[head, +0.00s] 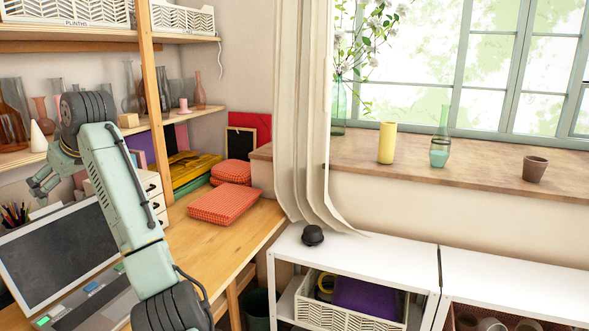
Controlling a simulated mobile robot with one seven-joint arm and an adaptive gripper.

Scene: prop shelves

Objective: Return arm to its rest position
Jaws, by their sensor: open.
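My gripper (43,185) is at the left of the head view, at the end of my pale green arm. It is open, and I see nothing between its fingers. It hangs in front of the wooden shelves, above the desk and close to the top of a dark-screened board. The arm rises from the bottom of the view and bends over at its dark upper joint. Part of the desk and shelf behind the arm is hidden.
A wooden desk (246,232) holds red checked cushions (224,203). Glass vases crowd the shelf (205,112). A white bench (362,255) bears a small black pot (312,235). A yellow vase (387,143) and a brown pot (535,168) stand on the windowsill (460,175).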

